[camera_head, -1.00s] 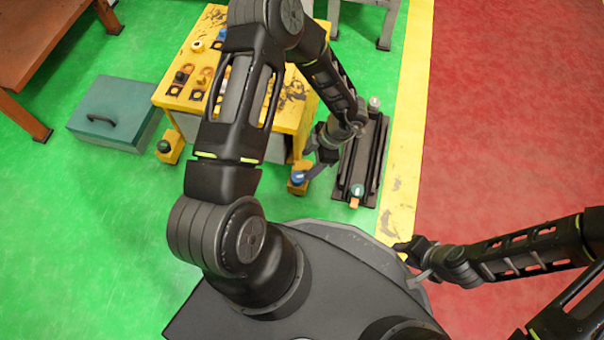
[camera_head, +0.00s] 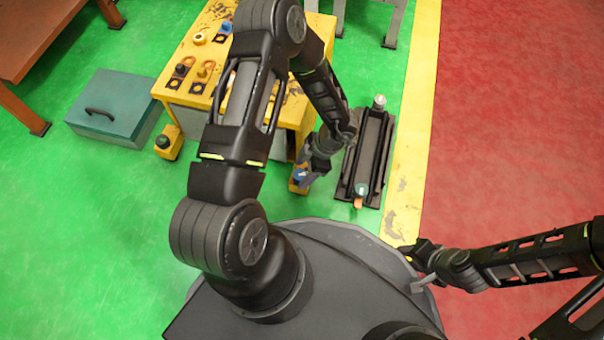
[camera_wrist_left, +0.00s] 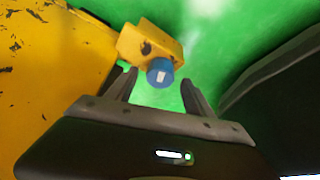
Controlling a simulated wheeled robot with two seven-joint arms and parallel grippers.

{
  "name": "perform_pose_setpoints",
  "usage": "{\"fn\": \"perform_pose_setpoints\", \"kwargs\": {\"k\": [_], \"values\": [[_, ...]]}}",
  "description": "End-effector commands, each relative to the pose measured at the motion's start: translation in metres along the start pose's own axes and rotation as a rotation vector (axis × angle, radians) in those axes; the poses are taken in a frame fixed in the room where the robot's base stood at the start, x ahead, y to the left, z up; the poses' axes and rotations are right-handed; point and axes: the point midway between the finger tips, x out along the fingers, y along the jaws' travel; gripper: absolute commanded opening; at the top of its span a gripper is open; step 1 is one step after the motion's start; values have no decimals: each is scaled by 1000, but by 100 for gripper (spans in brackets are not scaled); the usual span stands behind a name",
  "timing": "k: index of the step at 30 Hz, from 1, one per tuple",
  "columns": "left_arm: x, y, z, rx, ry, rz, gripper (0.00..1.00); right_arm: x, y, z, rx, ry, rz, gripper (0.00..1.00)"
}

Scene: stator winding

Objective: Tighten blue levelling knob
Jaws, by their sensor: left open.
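The blue levelling knob (camera_head: 299,174) sits on a yellow foot block (camera_head: 294,186) at the front right corner of the yellow table. In the left wrist view the blue knob (camera_wrist_left: 160,72) has a white mark and stands on the yellow block (camera_wrist_left: 150,42). My left gripper (camera_head: 305,178) is at the knob in the head view, partly covering it. In the wrist view the open fingers (camera_wrist_left: 158,88) lie on either side, with the knob just beyond or between the tips; contact cannot be told. My right gripper (camera_head: 408,255) is at the lower right, away from the knob, its jaws unclear.
The yellow table (camera_head: 290,115) carries several knobs and fittings. A second foot with a dark green knob (camera_head: 163,141) stands at its left. A black rail tray (camera_head: 366,160) lies right of my left gripper. A teal toolbox (camera_head: 112,105) sits on the green floor.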

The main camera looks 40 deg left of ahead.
Motion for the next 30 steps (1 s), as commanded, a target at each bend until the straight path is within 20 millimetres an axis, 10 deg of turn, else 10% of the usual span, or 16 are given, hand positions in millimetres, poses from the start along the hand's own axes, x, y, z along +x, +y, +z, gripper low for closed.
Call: {"fn": "perform_pose_setpoints", "kwargs": {"k": [11, 30], "values": [[8, 0, 0, 0, 1, 0, 61, 3, 1, -1, 1, 1, -1, 36], [8, 0, 0, 0, 0, 0, 10, 3, 2, -1, 1, 1, -1, 36]]}}
